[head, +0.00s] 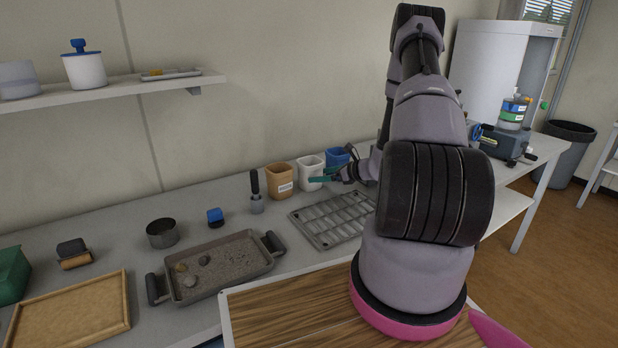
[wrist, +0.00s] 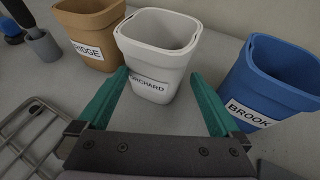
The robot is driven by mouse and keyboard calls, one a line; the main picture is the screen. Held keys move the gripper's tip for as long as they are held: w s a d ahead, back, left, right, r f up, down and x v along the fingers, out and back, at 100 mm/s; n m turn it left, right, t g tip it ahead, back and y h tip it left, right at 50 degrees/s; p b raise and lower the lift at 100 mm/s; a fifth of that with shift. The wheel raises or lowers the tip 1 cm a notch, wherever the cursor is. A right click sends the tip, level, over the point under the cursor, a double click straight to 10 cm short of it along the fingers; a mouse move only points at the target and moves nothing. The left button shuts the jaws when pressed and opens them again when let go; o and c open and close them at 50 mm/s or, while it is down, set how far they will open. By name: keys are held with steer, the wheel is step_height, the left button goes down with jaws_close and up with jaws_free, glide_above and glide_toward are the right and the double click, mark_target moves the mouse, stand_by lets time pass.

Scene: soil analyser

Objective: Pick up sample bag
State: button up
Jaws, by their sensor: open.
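Three open-topped, tapered containers with printed labels stand upright in a row on the bench. They are the only bag-like things I see; which one is the sample bag I cannot tell. The tan one (head: 281,180) reads "RIDGE" in the wrist view (wrist: 88,35). The white one (head: 310,172) reads "ORCHARD" in the wrist view (wrist: 160,60). The blue one (head: 336,159) reads "BROOK" in the wrist view (wrist: 270,85). My gripper (wrist: 160,76) is open and empty, its green fingers pointing at the white container, one on each side of its lower front. In the head view my gripper (head: 322,178) is beside it.
A grey metal rack (head: 335,222) lies on the bench in front of the containers. A dark-handled tool in a grey holder (head: 256,205) stands left of the tan container. A grey tray (head: 220,268) with several stones lies further left.

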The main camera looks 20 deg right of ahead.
steer(key=shift+x, duration=2.7)
steer(key=shift+s+a+f, duration=0.1)
steer(key=shift+f, duration=0.05)
steer(key=c, duration=1.2)
steer(key=shift+c, duration=0.2)
